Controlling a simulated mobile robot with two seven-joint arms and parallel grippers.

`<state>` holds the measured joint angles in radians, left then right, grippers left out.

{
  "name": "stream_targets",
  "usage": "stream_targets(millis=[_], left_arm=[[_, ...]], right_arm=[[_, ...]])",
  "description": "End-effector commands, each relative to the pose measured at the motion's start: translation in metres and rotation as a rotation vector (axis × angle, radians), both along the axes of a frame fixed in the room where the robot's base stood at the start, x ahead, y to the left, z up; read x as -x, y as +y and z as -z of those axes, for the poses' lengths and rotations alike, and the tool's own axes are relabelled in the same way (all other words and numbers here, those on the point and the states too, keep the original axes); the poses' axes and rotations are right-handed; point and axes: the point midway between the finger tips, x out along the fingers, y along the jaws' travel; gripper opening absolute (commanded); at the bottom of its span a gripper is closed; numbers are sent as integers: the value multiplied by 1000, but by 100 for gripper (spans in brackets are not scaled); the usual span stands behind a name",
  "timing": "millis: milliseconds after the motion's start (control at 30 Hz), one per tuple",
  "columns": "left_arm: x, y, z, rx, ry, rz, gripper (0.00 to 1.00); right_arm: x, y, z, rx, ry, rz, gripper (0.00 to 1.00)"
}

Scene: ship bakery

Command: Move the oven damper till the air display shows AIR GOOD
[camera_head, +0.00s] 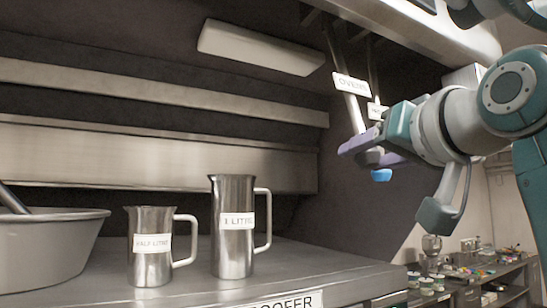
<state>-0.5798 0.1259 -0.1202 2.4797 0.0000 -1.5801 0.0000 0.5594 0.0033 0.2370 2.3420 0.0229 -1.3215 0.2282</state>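A pale lever (355,112) hangs at upper right, with a white tag (351,84) whose lettering seems to begin with "OVEN". A second, smaller tag (377,111) hangs just right of it, partly hidden by my gripper. My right gripper (362,152), with purple fingers, is at the lower end of the pale lever and overlaps it in the picture. I cannot tell whether the fingers hold it. A blue knob (381,175) shows just below the fingers; what it belongs to is hidden. No air display is in view. My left gripper is not in view.
A counter labelled "...OOFER" (335,272) holds a half-litre jug (150,270), a 1-litre jug (233,255) and a large bowl (40,255). Metal hood ledges (150,155) run behind. A cluttered bench (500,272) stands farther back at right.

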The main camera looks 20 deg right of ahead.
Motion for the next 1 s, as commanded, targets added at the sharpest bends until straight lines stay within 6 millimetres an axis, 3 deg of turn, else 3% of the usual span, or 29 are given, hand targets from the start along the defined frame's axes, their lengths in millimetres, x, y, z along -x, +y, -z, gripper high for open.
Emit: stream_targets(millis=[67, 433, 1000], left_arm=[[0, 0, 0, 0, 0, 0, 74], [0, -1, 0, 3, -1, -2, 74], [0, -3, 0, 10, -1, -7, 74]], right_arm=[[0, 0, 0, 0, 0, 0, 42], [0, 0, 0, 0, 0, 0, 0], [0, 0, 0, 1, 1, 1, 0]])
